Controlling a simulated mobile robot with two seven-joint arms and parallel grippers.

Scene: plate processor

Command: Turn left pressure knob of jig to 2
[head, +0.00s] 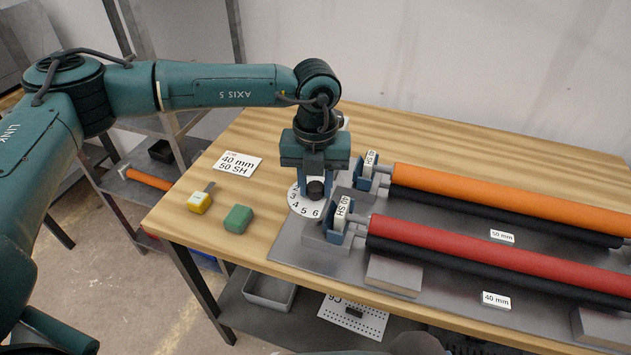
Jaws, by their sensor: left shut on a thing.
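The left pressure knob (316,188) is a small black knob on a white numbered dial (301,208) at the left end of the jig (330,257). The numbers 3, 4, 5 and 6 show on the dial's near side; its far side is hidden by my gripper. My left gripper (315,185) points down over the dial and is shut on the knob. Which number the knob points to cannot be told. My right gripper is not in view.
An orange roller (500,194) and a red roller (490,256) lie in the jig to the right. The back of the table is clear.

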